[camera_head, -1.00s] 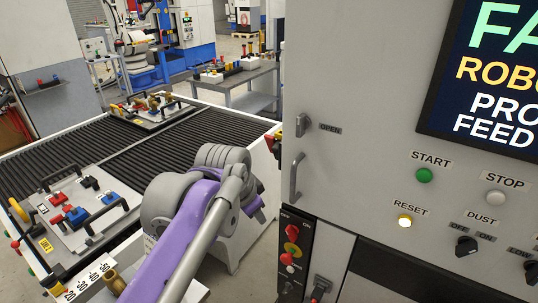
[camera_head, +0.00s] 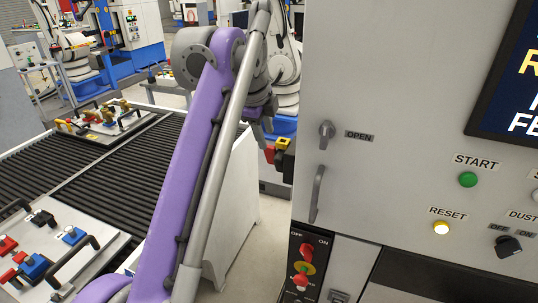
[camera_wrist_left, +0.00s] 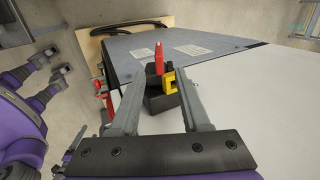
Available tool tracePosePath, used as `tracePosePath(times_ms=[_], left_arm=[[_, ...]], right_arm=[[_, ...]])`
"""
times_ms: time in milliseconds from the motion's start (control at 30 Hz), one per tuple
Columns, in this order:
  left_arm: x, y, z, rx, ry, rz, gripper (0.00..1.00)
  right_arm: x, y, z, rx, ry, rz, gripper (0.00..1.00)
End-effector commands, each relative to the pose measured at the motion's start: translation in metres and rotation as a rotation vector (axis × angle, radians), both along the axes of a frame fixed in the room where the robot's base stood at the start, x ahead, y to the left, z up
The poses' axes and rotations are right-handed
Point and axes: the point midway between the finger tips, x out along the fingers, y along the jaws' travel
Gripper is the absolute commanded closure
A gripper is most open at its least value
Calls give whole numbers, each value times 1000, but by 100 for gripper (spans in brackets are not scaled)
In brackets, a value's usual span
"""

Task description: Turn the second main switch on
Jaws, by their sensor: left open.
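A black switch box (camera_head: 287,160) with a red lever and a yellow piece sits at the left edge of the grey cabinet in the head view. In the left wrist view the red lever (camera_wrist_left: 159,58) stands up, with the yellow piece (camera_wrist_left: 169,80) beside it on the black base (camera_wrist_left: 162,102). My left gripper (camera_head: 262,132) is open just left of and above this switch; in the wrist view its fingers (camera_wrist_left: 158,88) appear on either side of it. Contact cannot be told. A red-and-yellow switch panel (camera_head: 307,267) marked OFF and ON is lower on the cabinet front. My right gripper is not in view.
The cabinet front carries a handle (camera_head: 317,194), an OPEN knob (camera_head: 326,135), a green START button (camera_head: 468,180) and a lit RESET button (camera_head: 441,228). A roller conveyor (camera_head: 105,175) with fixture trays is at the left. A narrow floor gap (camera_head: 270,225) lies between conveyor and cabinet.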

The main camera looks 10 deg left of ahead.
Motion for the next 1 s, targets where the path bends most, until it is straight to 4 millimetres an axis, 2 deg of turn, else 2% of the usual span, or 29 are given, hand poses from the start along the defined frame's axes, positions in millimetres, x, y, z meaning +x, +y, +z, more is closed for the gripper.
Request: tracePosePath(times_ms=[300, 500, 700, 1000], left_arm=[[22, -4, -54, 0, 3, 1, 54], [35, -7, -82, -1, 1, 2, 54], [41, -8, -94, -1, 0, 2, 54], [42, -8, -95, -1, 0, 3, 56]], right_arm=[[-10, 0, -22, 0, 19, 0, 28], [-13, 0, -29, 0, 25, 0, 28], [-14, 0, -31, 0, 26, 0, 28], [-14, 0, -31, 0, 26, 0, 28]])
